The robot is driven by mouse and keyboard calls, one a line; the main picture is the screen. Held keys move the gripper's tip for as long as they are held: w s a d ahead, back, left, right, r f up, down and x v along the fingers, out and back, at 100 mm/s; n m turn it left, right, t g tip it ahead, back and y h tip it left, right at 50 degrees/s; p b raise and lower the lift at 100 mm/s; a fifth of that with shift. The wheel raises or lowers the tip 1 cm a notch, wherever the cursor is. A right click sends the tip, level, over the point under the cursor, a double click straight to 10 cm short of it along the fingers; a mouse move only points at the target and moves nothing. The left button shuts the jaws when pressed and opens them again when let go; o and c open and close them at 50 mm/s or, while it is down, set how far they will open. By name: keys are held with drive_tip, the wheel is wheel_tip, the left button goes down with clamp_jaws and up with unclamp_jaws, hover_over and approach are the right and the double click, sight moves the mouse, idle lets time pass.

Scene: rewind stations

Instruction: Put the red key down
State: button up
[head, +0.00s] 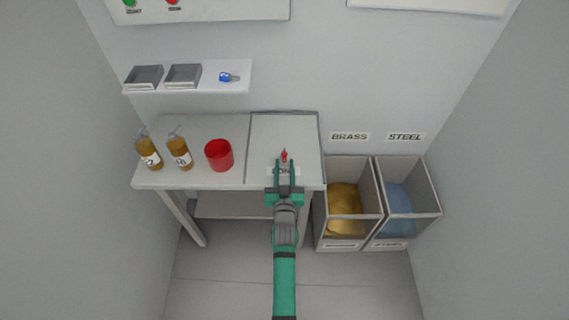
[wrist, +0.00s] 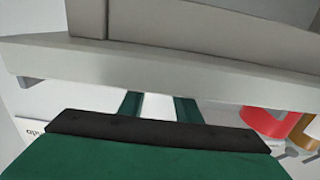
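The red key (head: 284,155) is small and shows in the head view over the pale right-hand section of the table (head: 260,140). It sits by the fingertips of my gripper (head: 285,164), between or just beyond them. The two green fingers stand apart, with a gap on either side of the key, and I see neither touching it. In the wrist view the fingers (wrist: 158,104) are also apart, but their tips are hidden behind a grey edge, and the key does not show there. I cannot tell whether the key rests flat on the surface.
A red cup (head: 219,155) and two brown bottles (head: 180,154) stand on the table's left. A wall shelf (head: 215,86) holds two grey trays (head: 183,76) and a blue key (head: 228,77). Bins marked BRASS (head: 326,222) and STEEL (head: 431,200) stand right of the table.

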drive_tip(key=s+r+g, duration=0.1)
drive_tip(key=s+g, duration=0.1)
drive_tip(key=s, duration=3.7)
drive_tip(key=shift+s+r, duration=0.15)
drive_tip(key=shift+s, duration=0.25)
drive_tip(key=shift+o, duration=0.6)
drive_tip(key=s+r, duration=0.5)
drive_tip(key=s, duration=0.2)
drive_tip(key=shift+s+r+g, duration=0.15)
drive_tip(key=shift+s+g, duration=0.15)
drive_tip(key=shift+s, duration=0.05)
drive_tip(key=shift+s+r, duration=0.1)
drive_tip(key=shift+r, duration=0.05)
